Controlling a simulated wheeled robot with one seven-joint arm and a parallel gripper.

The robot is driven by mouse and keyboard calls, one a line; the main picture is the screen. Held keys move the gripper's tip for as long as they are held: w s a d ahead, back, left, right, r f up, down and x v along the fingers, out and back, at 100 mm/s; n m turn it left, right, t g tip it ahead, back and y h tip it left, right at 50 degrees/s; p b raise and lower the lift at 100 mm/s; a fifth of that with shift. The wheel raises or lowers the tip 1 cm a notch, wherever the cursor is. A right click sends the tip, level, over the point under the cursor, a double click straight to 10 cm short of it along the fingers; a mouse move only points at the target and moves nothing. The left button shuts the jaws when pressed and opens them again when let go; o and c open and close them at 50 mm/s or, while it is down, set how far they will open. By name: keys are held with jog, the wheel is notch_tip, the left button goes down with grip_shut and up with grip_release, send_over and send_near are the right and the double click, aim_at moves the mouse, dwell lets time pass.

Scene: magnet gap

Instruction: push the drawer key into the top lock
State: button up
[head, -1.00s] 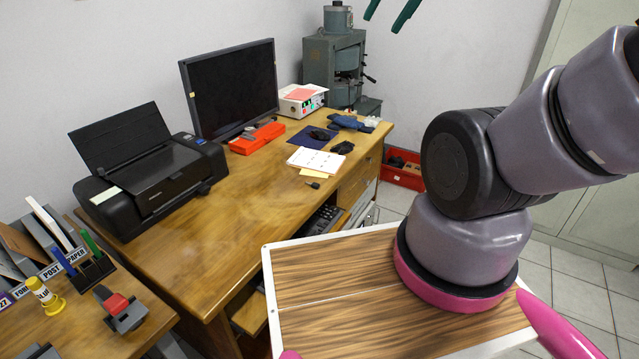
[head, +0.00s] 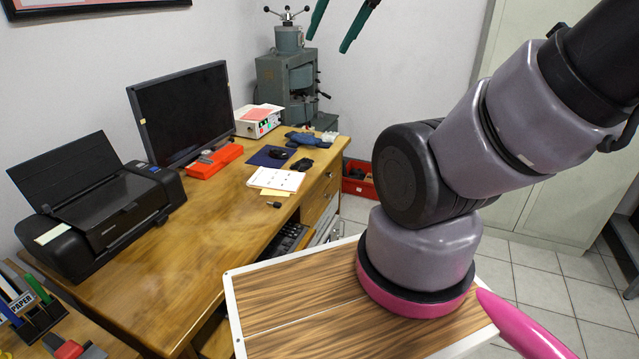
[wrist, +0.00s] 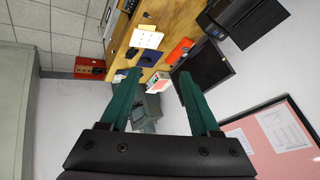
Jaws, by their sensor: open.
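A small black item (head: 274,205), which looks like the drawer key, lies on the desk top near its front edge, by a yellow note. The wooden desk's drawers (head: 320,196) face front at its right end. Their locks are too small to make out. My gripper (head: 327,44) has two green fingers and hangs high at the top of the head view, well above the desk and far from the key. In the wrist view my gripper (wrist: 158,73) is open, with nothing between its fingers.
A printer (head: 100,205), a monitor (head: 182,110), an orange-red case (head: 214,161) and white papers (head: 276,179) are on the desk. A green machine (head: 287,85) stands behind its far end. A red bin (head: 358,182) is on the floor. The desk's middle is clear.

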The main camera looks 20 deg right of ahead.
jog(key=w+d+f+n+h, duration=0.15)
jog(key=w+d+f, duration=0.3)
jog(key=w, duration=0.45)
jog(key=w+d+f+n+t+h, duration=0.15)
jog(key=w+d+f, duration=0.3)
jog(key=w, duration=0.45)
jog(key=w+d+f+n, duration=0.3)
jog(key=w+f, duration=0.2)
jog(key=w, duration=0.3)
jog(key=w+f+n+y, duration=0.1)
jog(key=w+f+n, duration=0.15)
jog(key=f, duration=0.45)
jog(key=w+f+n+y, duration=0.1)
jog(key=w+f, duration=0.3)
jog(key=f, duration=0.4)
jog(key=n+y, duration=0.4)
jog(key=y, duration=0.5)
send_near(277, 203)
jog(key=shift+t, duration=0.25)
jog(key=shift+s+f+x, duration=0.1)
jog(key=shift+x, duration=1.9)
jog(key=shift+s+f+x, duration=0.1)
jog(key=shift+x, duration=1.9)
jog(key=shift+a, duration=0.15)
grip_shut()
